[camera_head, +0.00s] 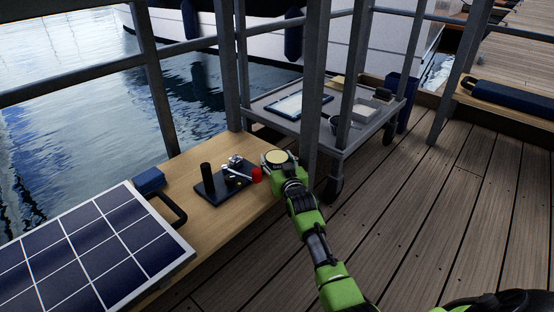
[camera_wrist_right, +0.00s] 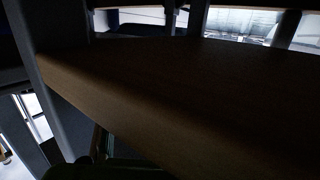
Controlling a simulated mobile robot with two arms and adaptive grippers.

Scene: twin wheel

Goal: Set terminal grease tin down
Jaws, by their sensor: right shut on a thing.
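The terminal grease tin (camera_head: 276,157) is a small round tin with a pale yellow top. It is in the head view at the right end of the wooden bench (camera_head: 207,225). My right gripper (camera_head: 279,163) is shut on it, with the arm reaching in from the lower right. I cannot tell whether the tin touches the bench top. The right wrist view shows a dark bench edge (camera_wrist_right: 120,100) close up, and the tin is not visible there. My left gripper is not in view.
Grey posts (camera_head: 312,90) and a wheeled cart (camera_head: 345,140) stand close behind.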

